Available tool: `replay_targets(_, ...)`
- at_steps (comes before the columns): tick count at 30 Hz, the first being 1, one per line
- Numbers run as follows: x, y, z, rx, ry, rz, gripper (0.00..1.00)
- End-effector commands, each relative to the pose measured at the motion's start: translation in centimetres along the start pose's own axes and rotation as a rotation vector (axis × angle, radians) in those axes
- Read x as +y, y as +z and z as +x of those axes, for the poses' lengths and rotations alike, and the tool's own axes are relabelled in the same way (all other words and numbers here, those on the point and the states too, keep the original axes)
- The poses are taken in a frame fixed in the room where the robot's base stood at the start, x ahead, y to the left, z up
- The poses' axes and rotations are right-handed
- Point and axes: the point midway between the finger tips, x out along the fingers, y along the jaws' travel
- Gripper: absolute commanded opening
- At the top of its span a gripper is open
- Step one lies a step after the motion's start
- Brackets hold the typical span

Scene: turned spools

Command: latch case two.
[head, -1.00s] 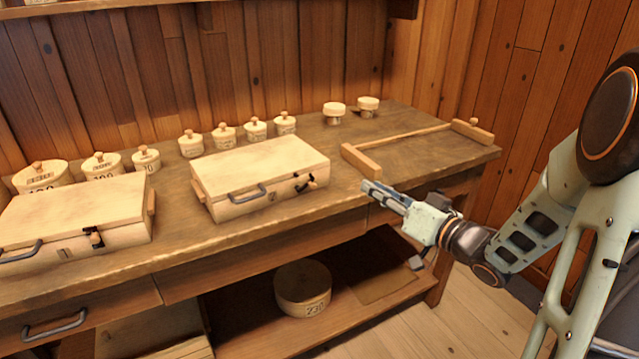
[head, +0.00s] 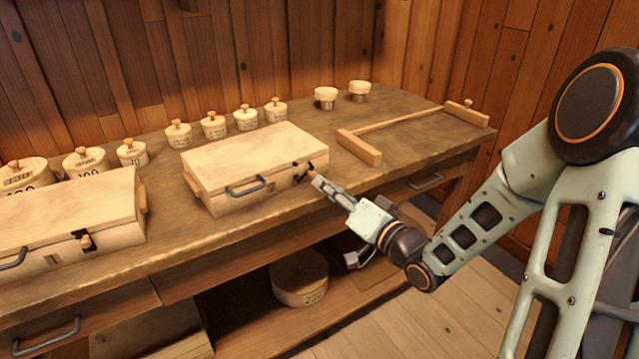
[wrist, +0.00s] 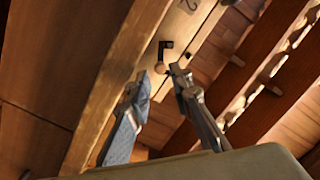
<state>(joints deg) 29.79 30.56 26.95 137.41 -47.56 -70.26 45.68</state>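Case two (head: 250,165) is a pale wooden box in the middle of the bench, with its lid down and a dark front handle (head: 245,187). The mark 2 (wrist: 190,5) shows on its front in the wrist view. Its dark latch fitting (head: 303,171) is near the right end of the front; it also shows in the wrist view (wrist: 165,47). I cannot tell whether the latch is fastened. My gripper (head: 316,179) is close in front of the latch. In the wrist view my gripper (wrist: 160,72) has its fingers apart, empty, with the latch just beyond the tips.
Case one (head: 75,210) stands to the left with its own latch. Several lidded round boxes (head: 213,126) line the back of the bench. A wooden frame with a rail (head: 360,148) lies to the right of case two. A round box (head: 300,278) sits on the shelf below.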

Motion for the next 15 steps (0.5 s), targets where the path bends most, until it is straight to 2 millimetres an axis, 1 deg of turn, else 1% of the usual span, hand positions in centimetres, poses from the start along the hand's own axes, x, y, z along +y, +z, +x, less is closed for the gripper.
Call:
replay_targets(1, 0.0, 0.1, 0.9, -0.001, -0.003, 0.0, 0.2)
replay_targets(3, 0.0, 0.1, 1.9, 0.0, -0.002, -0.001, 0.2)
replay_targets(6, 0.0, 0.1, 2.8, -0.001, -0.001, -0.001, 0.2)
replay_targets(10, 0.0, 0.0, 3.3, 0.0, 0.0, 0.0, 0.2)
replay_targets(15, 0.0, 0.0, 3.4, 0.0, 0.001, 0.0, 0.2)
